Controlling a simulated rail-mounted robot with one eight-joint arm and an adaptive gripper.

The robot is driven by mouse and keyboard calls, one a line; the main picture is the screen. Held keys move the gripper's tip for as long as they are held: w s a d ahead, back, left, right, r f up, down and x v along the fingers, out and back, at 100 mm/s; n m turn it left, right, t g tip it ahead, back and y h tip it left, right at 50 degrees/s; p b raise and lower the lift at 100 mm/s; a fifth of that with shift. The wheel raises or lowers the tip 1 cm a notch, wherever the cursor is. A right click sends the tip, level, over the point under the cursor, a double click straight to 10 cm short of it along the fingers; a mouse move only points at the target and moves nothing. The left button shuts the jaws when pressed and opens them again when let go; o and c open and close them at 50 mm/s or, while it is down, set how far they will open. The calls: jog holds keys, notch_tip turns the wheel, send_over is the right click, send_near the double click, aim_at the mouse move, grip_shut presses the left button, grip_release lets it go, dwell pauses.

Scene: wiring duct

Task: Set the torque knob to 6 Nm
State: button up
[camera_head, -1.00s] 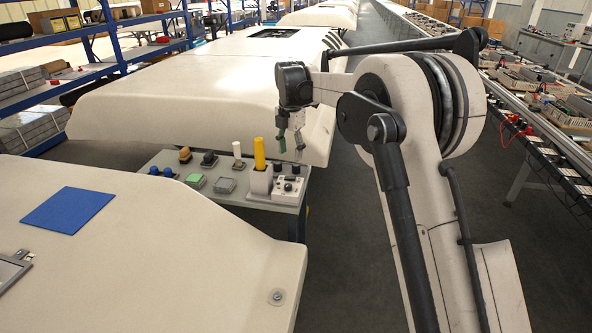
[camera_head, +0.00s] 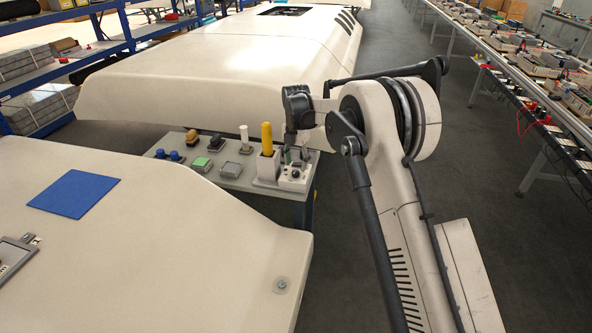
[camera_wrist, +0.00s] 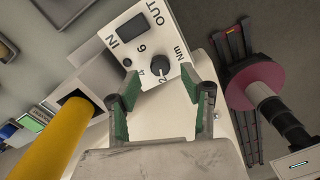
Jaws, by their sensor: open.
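The torque knob (camera_wrist: 160,65) is a small black dial on a white box (camera_wrist: 125,25). The box face carries the labels IN, OUT and Nm, with the figures 6, 4 and 2 beside the knob. I cannot read the knob's pointer clearly. In the head view the white box (camera_head: 293,183) stands at the right end of a grey table. My gripper (camera_wrist: 159,92) is open and empty, its two green-padded fingers apart with the knob beyond them in the wrist view. In the head view my gripper (camera_head: 295,157) hangs just over the box, its fingertips hard to make out.
A yellow handle (camera_wrist: 58,135) stands upright in a pale holder beside the box; it also shows in the head view (camera_head: 267,136). Blue knobs, a green button (camera_head: 201,162) and a white post (camera_head: 244,133) share the grey table (camera_head: 232,185). Large cream housings lie before and behind it.

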aim_at(296, 171)
jog(key=shift+f, duration=1.75)
jog(key=shift+c, duration=0.5)
grip_shut()
